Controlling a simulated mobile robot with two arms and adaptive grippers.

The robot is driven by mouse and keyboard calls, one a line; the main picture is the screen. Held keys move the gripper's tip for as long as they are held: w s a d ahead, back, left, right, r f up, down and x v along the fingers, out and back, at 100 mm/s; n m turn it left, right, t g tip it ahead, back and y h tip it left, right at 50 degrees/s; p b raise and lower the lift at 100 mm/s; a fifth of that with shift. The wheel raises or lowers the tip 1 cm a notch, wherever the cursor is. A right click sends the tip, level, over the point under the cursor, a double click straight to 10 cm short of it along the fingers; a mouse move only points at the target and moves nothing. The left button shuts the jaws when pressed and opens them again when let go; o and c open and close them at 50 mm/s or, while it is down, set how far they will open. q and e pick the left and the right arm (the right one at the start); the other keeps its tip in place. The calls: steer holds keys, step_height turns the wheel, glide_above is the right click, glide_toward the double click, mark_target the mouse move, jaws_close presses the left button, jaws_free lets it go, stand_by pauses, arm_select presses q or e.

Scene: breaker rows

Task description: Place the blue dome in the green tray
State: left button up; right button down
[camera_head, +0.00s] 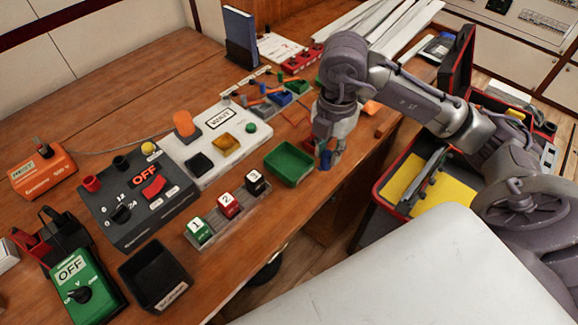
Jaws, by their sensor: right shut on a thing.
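The green tray (273,164) is an open, shallow square tray near the front edge of the wooden table, and it looks empty. My right gripper (327,150) comes down from above, just right of the tray. It is shut on the blue dome (326,160), of which only a small blue part shows below the fingers. The dome is beside the tray's right side, close to the table's front edge; I cannot tell whether it touches the tray or table. My left gripper is not in view.
Numbered blocks 1, 2, 3 (229,205) stand in a rack left of the tray. Behind is a white panel (193,143) with coloured parts. A black tray (154,275) and a dark switch box (136,205) lie further left. An open toolbox (399,187) stands beyond the table's right edge.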

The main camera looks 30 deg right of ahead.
steer(key=shift+d+f+m, duration=0.1)
steer(key=shift+d+m, duration=0.15)
steer(key=shift+m, duration=0.65)
steer(key=p, duration=0.1)
glide_above(290, 166)
step_height(290, 166, down, 7)
steer(key=shift+r, duration=0.15)
steer(key=shift+a, duration=0.1)
step_height(290, 166, down, 4)
steer(key=shift+f+p, duration=0.1)
steer(key=shift+p, duration=0.2)
steer(key=shift+f, duration=0.2)
steer(key=c, duration=1)
jaws_free()
steer(key=shift+o, duration=0.2)
